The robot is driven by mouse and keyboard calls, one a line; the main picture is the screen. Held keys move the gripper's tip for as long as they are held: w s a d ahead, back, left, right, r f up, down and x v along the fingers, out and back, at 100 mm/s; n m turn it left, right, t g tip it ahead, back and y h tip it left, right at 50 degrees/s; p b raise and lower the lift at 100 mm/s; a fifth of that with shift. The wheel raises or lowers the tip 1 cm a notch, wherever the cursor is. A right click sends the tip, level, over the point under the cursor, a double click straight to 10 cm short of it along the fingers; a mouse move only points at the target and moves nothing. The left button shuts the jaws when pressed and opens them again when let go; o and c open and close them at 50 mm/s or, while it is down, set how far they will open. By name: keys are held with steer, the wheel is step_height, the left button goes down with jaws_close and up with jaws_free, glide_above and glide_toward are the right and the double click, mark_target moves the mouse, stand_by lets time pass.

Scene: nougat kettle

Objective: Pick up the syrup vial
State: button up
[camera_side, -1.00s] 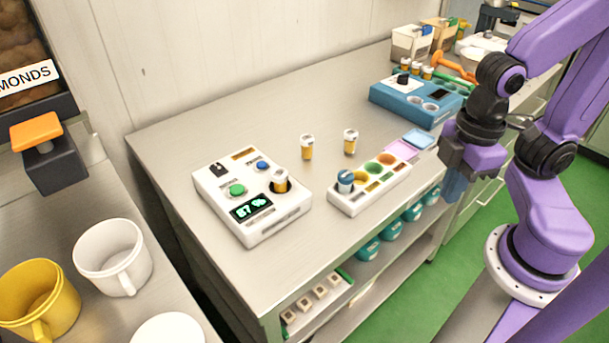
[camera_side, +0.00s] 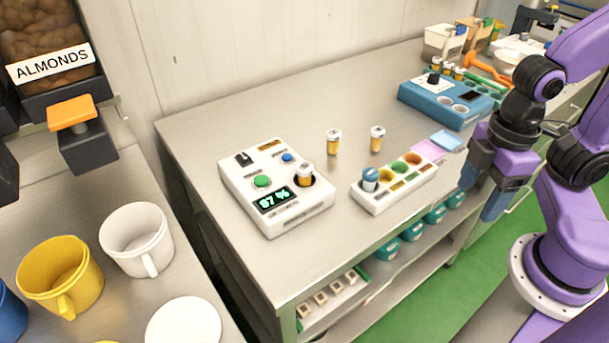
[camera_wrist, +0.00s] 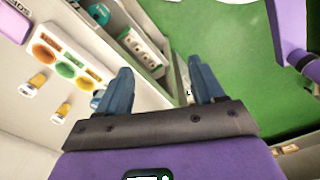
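Several small amber vials with white caps show; I cannot tell which is the syrup vial. Two stand upright on the steel bench, one (camera_side: 334,143) behind the white device and one (camera_side: 377,140) behind the white rack. Another amber vial (camera_side: 305,176) sits in the well of the white device (camera_side: 290,208). A blue-capped vial (camera_side: 370,180) stands in the left hole of the white rack (camera_side: 395,196). My gripper (camera_side: 492,182) is right of the rack, off the bench's front edge, pointing down. In the wrist view my gripper (camera_wrist: 163,78) has its fingers apart, with nothing between them.
A blue device (camera_side: 445,103) with more vials behind it stands at the back right. Pink and blue cards (camera_side: 447,140) lie beyond the rack. Teal containers sit on a shelf below. Mugs (camera_side: 137,240) stand at left. The bench's (camera_side: 255,115) back left is clear.

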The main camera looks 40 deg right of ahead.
steer(key=shift+w+a, duration=0.1)
step_height(320, 180, up, 9)
steer(key=n, duration=1)
glide_above(305, 166)
step_height(305, 166, down, 18)
steer(key=shift+w+r, duration=0.1)
steer(key=shift+r, duration=0.15)
steer(key=c, duration=1.2)
